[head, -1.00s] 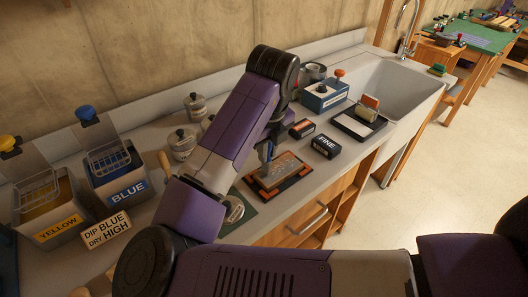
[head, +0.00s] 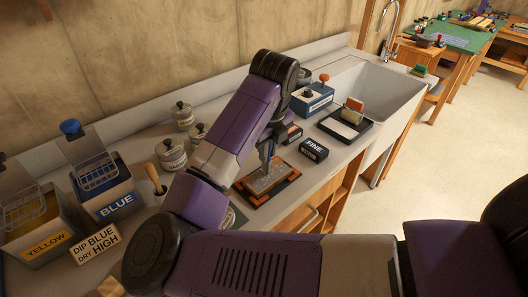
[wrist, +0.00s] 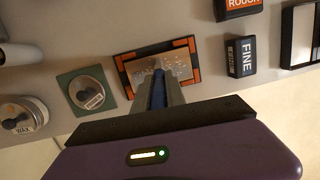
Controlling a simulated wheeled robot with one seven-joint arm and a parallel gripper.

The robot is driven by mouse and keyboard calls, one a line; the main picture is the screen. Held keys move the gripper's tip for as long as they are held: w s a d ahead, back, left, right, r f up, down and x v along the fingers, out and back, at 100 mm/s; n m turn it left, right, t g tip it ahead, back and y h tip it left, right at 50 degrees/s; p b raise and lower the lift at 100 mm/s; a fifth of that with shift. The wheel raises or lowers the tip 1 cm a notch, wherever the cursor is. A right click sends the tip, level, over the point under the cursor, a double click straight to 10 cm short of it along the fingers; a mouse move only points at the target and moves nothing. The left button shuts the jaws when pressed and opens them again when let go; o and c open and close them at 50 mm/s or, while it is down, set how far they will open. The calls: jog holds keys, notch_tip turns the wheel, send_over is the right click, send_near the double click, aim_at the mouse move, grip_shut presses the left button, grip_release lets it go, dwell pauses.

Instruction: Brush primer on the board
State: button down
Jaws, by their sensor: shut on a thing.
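The board (head: 254,188) lies flat in a dark frame with orange corners on the counter. It also shows in the wrist view (wrist: 178,67), brown with pale, patchy smears on its surface. My gripper (head: 268,150) is over the board, pointing down. In the wrist view my gripper (wrist: 158,88) is shut on a narrow blue thing, apparently the brush (wrist: 158,82). The brush's lower end is at or just over the board; I cannot tell whether it touches. A round tin (wrist: 87,93) with a label sits on a green square left of the board.
A FINE block (head: 314,150) and a roller tray (head: 346,127) stand right of the board, before the sink (head: 380,90). Lidded tins (head: 171,155) stand behind my arm. The BLUE bin (head: 117,205) and YELLOW bin (head: 45,243) are at left, by a sign (head: 95,244).

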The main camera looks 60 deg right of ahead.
jog(key=shift+s+d+p, duration=0.65)
jog(key=shift+s+d, duration=0.15)
jog(key=shift+d, duration=2.1)
jog(key=shift+w+a+b, duration=1.2)
jog(key=shift+w+a, duration=0.55)
jog(key=shift+a, duration=4.4)
jog(key=shift+s+d+f+p, duration=0.1)
jog(key=shift+s+d+p, duration=0.2)
jog(key=shift+d, duration=0.95)
jog(key=shift+s+d+p, duration=0.1)
jog(key=shift+s+d, duration=0.3)
jog(key=shift+d, duration=0.85)
jog(key=s+d+p, duration=0.2)
jog(key=d, duration=0.6)
jog(key=shift+s, duration=0.15)
